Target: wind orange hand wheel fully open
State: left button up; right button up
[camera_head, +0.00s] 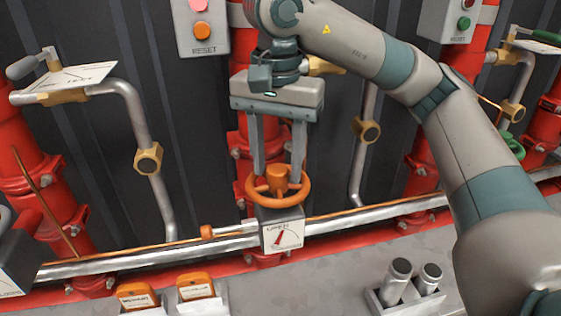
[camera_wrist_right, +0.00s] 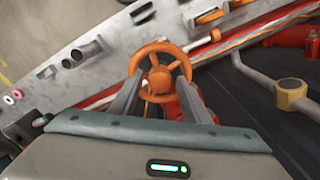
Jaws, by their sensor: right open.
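The orange hand wheel (camera_head: 278,186) sits on top of a grey valve body with a dial plate (camera_head: 283,234) in the middle of the head view. The dial's red needle is near the lower left of the plate. My right gripper (camera_head: 278,172) points down at the wheel, its two fingers apart, with the fingertips at the far side of the rim. In the right wrist view the wheel (camera_wrist_right: 160,70) lies between and just beyond the fingertips (camera_wrist_right: 160,92). I cannot tell whether the fingers touch the rim. My left gripper is out of view.
A horizontal silver pipe (camera_head: 130,259) runs behind the valve. Orange-topped boxes (camera_head: 196,286) and a holder with two grey cylinders (camera_head: 397,282) stand on the ledge in front. A RESET button box (camera_head: 201,27) hangs at upper left. Red vertical pipes (camera_head: 57,186) stand at left and right.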

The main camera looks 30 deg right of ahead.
jog(key=shift+w, duration=0.15)
jog(key=shift+c, duration=0.6)
grip_shut()
jog(key=n, duration=0.4)
jog(key=shift+p, duration=0.3)
jog(key=n, duration=0.4)
jog(key=shift+f, duration=0.1)
